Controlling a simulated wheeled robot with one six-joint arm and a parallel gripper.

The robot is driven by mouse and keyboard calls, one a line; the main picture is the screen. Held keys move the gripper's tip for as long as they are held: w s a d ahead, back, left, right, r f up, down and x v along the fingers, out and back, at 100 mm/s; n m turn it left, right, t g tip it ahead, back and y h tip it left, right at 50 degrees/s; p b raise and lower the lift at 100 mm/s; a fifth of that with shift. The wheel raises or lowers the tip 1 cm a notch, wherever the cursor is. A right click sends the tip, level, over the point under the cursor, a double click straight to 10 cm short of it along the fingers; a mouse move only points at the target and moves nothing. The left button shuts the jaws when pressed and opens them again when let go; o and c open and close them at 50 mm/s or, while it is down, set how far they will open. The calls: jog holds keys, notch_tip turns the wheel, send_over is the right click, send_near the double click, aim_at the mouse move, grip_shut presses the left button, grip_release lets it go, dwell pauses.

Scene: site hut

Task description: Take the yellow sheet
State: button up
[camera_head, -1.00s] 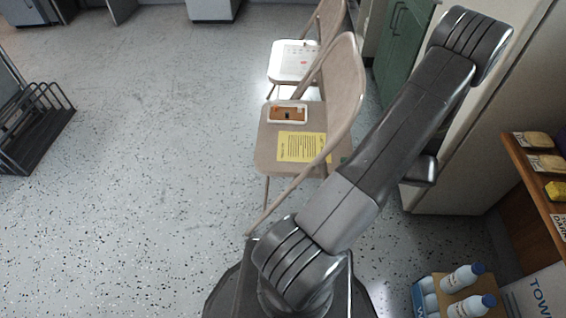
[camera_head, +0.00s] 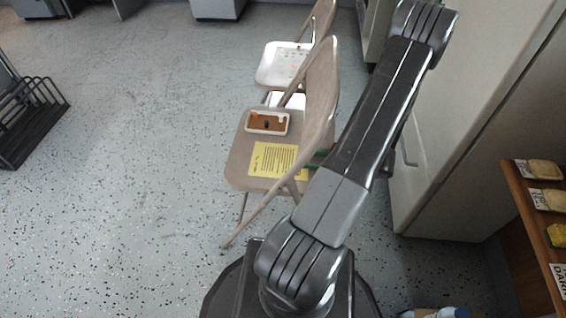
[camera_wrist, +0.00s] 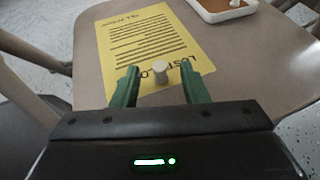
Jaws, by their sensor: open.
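The yellow sheet (camera_head: 271,160), printed with dark text, lies flat on the seat of the nearer folding chair (camera_head: 237,155). It also shows in the wrist view (camera_wrist: 180,30), with a small pale cylinder (camera_wrist: 161,71) standing on it near its large-lettered end. My gripper (camera_wrist: 160,92) is open, its two green fingers apart over the near end of the sheet, with the cylinder showing between them. Nothing is held. In the head view my arm and the chair back hide most of my gripper; only a bit of green shows.
A white-rimmed tray (camera_head: 267,132) with brown inside sits on the same seat beyond the sheet. A second folding chair (camera_head: 268,72) holds a white printed sheet behind. A tall pale cabinet (camera_head: 440,150) and a wooden shelf (camera_head: 535,220) stand at right.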

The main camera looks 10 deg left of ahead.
jog(key=shift+w+a+f, duration=0.15)
jog(key=shift+a+f, duration=0.05)
jog(key=shift+a, duration=0.3)
grip_shut()
jog(key=shift+r, duration=0.15)
